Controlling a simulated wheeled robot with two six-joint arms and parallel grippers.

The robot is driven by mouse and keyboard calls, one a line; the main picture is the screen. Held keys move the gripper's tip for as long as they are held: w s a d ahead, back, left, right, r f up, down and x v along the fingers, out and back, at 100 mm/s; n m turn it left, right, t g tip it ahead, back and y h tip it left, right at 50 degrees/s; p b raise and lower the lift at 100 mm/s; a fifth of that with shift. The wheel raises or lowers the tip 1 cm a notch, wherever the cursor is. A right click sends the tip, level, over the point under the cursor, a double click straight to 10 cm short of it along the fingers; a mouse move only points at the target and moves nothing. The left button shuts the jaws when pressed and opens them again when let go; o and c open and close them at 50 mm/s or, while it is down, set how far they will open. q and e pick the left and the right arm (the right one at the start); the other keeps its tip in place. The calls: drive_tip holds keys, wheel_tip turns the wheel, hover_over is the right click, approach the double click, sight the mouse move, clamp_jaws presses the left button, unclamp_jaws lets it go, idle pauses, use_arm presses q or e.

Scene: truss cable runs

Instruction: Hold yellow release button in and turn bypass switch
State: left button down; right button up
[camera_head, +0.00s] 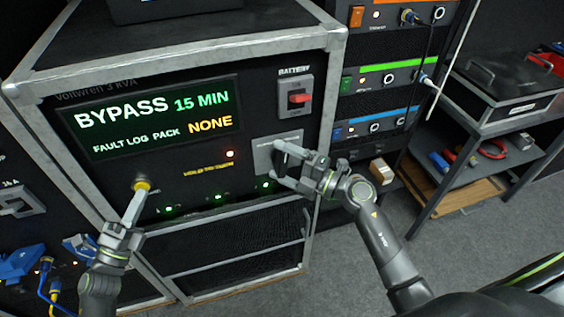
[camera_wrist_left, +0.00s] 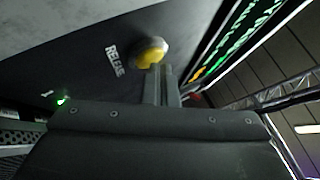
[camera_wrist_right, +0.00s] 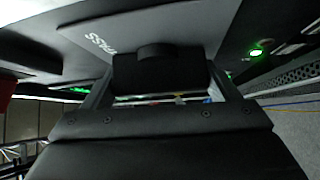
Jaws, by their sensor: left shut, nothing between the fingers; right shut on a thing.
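The yellow release button (camera_head: 142,185) sits low on the left of the dark panel. It also shows in the left wrist view (camera_wrist_left: 150,53), beside the word RELEASE. My left gripper (camera_head: 138,193) is shut and empty, its fingertips at the button and apparently touching it; how far the button is pressed I cannot tell. The bypass switch (camera_wrist_right: 155,58) is a black knob on a grey plate (camera_head: 264,152). My right gripper (camera_head: 280,166) is shut on the knob, which the fingers partly hide in the head view. The display (camera_head: 150,118) reads BYPASS 15 MIN and FAULT LOG PACK NONE.
A red battery switch (camera_head: 300,98) is above the bypass plate. Blue connectors (camera_head: 20,262) are at the lower left. Rack units with cables (camera_head: 385,80) stand to the right, beside a shelf (camera_head: 470,185) with tools. The carpet on the right is partly free.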

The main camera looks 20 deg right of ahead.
drive_tip(key=m+t+y, duration=0.1)
drive_tip(key=m+t, duration=0.2)
drive_tip(key=m, duration=0.1)
drive_tip(key=shift+m+t+h, duration=0.3)
drive_tip(key=shift+m+t, duration=1.3)
drive_tip(key=shift+m, duration=0.4)
drive_tip(key=o, duration=0.9)
drive_tip(key=v, duration=1.2)
use_arm(q)
drive_tip(key=shift+s, duration=0.9)
use_arm(e)
drive_tip(key=shift+r, duration=0.15)
